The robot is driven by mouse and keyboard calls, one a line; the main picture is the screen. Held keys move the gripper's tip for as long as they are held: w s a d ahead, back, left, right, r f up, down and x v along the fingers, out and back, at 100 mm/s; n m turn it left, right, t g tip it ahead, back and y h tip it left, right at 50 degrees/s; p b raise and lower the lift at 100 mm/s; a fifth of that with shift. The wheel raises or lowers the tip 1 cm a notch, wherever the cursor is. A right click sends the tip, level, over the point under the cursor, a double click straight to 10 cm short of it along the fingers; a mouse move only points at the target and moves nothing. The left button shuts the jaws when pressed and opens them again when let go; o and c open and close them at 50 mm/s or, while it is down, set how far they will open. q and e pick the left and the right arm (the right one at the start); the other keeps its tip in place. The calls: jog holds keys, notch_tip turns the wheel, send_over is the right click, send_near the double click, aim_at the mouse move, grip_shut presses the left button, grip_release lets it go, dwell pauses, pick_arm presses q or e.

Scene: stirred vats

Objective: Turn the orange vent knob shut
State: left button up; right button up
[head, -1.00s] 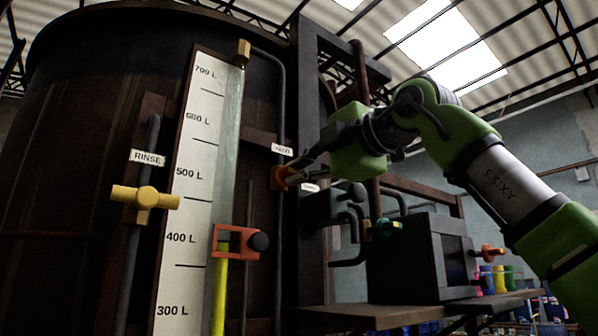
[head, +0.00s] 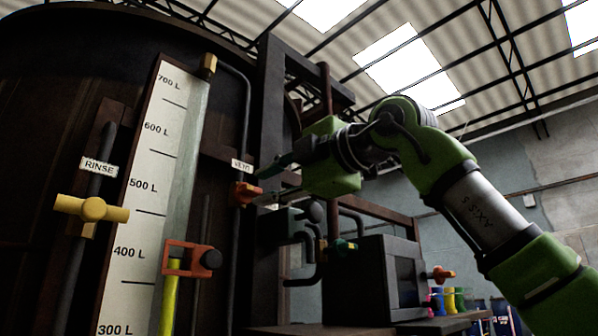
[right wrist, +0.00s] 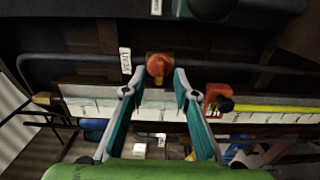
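The orange vent knob (head: 243,193) sits on the dark pipe beside the vat, just under a white VENT label (head: 241,166). My right gripper (head: 267,186) is just right of the knob, its fingers spread and pointing at it. In the right wrist view the knob (right wrist: 160,66) shows beyond and between the open fingertips (right wrist: 154,84), with no finger visibly gripping it. The knob's exact turn angle is hard to tell. My left gripper is not in view.
A yellow RINSE valve (head: 92,208) and a level gauge (head: 145,190) with an orange clamp (head: 187,259) are to the left. A dark box (head: 375,275) with an orange knob (head: 441,274) stands on a shelf at right. A teal knob (head: 343,245) is below my gripper.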

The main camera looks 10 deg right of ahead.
jog(key=v, duration=0.9)
jog(key=shift+d, duration=0.1)
